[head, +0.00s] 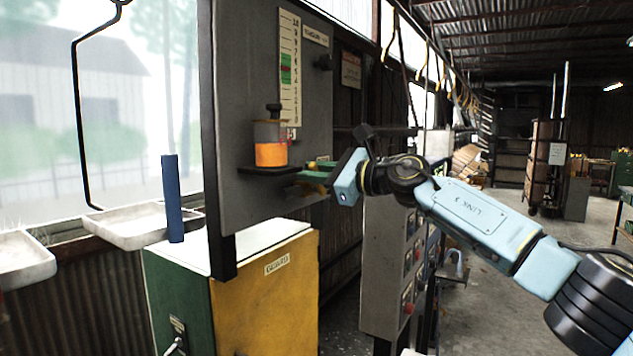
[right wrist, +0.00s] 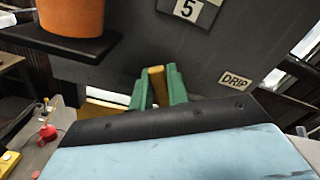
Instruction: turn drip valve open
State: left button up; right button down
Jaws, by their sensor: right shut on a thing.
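My right gripper (head: 314,175) reaches in from the right to the grey panel, just right of and below the oiler cup's shelf. In the right wrist view its green fingers (right wrist: 160,88) are shut on a yellow lever, which I take as the drip valve (right wrist: 156,78). The lever stands nearly upright in that view, with a slight tilt. A DRIP label (right wrist: 235,84) is on the panel to its right. The fingers hide much of the lever in the head view. My left gripper is not in view.
The oiler cup (head: 270,154), holding orange liquid, stands on a black shelf (head: 262,170) close to the gripper. A numbered gauge strip (head: 289,70) is above. A yellow and green guard box (head: 265,285) stands below. A grey button cabinet (head: 384,265) is beneath my arm.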

jog(key=shift+s+a+f+n, duration=0.1)
jog(key=shift+n, duration=0.3)
jog(key=c, duration=1.4)
grip_release()
jog(key=shift+o, duration=0.2)
jog(key=shift+b, duration=0.3)
jog(key=b+v, duration=0.4)
jog(key=v, duration=0.9)
jog(key=shift+s+d, duration=0.2)
jog(key=shift+d, duration=0.05)
